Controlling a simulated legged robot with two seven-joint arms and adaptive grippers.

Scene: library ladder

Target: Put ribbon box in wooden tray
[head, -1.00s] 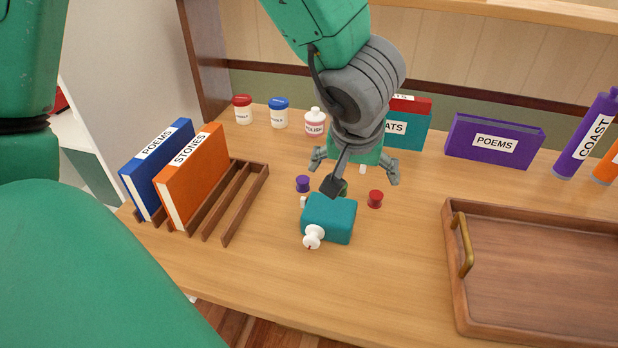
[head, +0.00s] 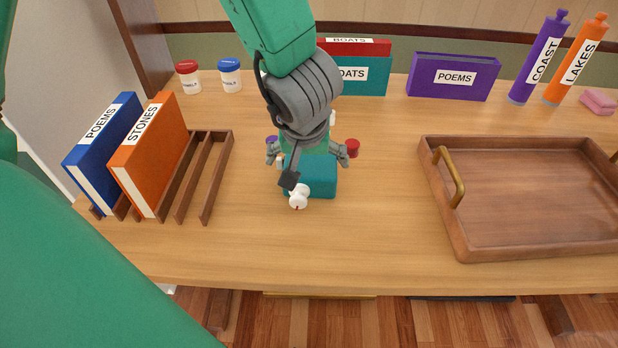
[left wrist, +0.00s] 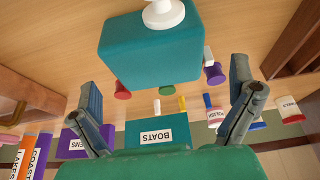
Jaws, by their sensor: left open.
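The ribbon box appears to be the teal box (head: 322,184) with a white spool-like knob on its near side, standing on the table left of the wooden tray. My left gripper (head: 311,158) is open above and behind it, its two fingers spread left and right, partly covering its top. In the left wrist view the ribbon box (left wrist: 150,52) lies ahead of the open fingers (left wrist: 168,98); I see no contact. The wooden tray (head: 440,218), with brass handles, is empty at the right. My right gripper is not in view.
Red (head: 352,147) and purple (head: 271,143) spools stand close to the box. A slotted wooden rack (head: 218,180) with blue and orange books is at left. Jars, books and tubes line the back. The table between box and tray is clear.

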